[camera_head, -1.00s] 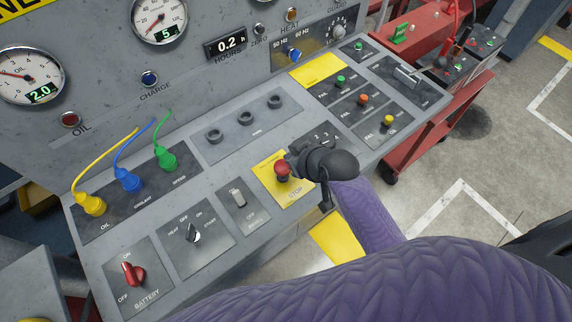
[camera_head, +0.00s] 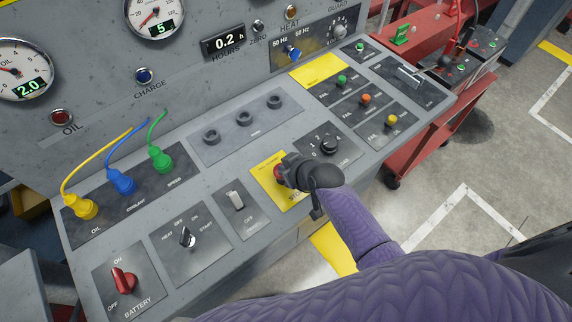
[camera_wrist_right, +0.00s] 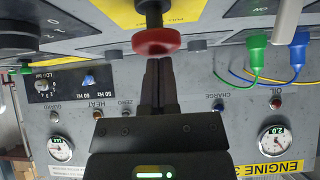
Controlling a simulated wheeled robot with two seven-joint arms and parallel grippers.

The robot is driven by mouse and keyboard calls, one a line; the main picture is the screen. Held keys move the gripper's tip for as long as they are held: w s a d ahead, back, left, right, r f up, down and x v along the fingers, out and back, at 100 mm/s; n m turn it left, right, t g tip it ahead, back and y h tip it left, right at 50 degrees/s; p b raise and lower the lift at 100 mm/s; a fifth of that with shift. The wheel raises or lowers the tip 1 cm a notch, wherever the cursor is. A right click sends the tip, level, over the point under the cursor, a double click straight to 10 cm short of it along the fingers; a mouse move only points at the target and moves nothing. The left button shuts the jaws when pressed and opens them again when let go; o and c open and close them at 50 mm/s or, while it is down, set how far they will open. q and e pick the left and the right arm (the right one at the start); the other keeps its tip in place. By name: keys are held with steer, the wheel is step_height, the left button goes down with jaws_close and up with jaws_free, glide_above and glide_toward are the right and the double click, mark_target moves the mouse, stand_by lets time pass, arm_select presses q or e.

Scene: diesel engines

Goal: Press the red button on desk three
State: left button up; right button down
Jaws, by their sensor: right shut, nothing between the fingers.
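The red mushroom-shaped stop button (camera_head: 278,172) stands on a yellow plate (camera_head: 265,165) on the grey console. My right gripper (camera_head: 287,171) is shut and empty, with its fingertips at the button and partly covering it. In the right wrist view, the red button (camera_wrist_right: 156,41) is just beyond the tips of my closed fingers (camera_wrist_right: 157,66). I cannot tell whether they touch it. A yellow "ENGINE 3" label (camera_wrist_right: 268,170) shows on the panel there. My left gripper is not in view.
A numbered knob (camera_head: 329,146) sits right of the stop plate, and a white toggle switch (camera_head: 235,200) sits left of it. A red battery switch (camera_head: 124,281) and cabled plugs (camera_head: 121,181) are farther left. A red cart (camera_head: 430,135) stands at right beside open floor.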

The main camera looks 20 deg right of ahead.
steer(key=shift+f, duration=0.65)
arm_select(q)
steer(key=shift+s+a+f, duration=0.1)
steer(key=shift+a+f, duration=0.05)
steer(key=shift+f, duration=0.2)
arm_select(e)
steer(key=shift+s, duration=0.1)
steer(key=shift+r, duration=0.25)
step_height(320, 180, up, 5)
steer(key=p, duration=0.5)
steer(key=shift+s+d+r, duration=0.1)
steer(key=shift+d+r, duration=0.05)
steer(key=shift+r, duration=0.05)
arm_select(q)
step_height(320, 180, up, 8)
steer(key=p, duration=0.2)
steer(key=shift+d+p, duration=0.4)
arm_select(e)
steer(key=v, duration=0.8)
steer(key=shift+s+d, duration=0.15)
steer(key=shift+s, duration=0.25)
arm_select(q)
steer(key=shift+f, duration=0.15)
arm_select(e)
steer(key=shift+f, duration=0.1)
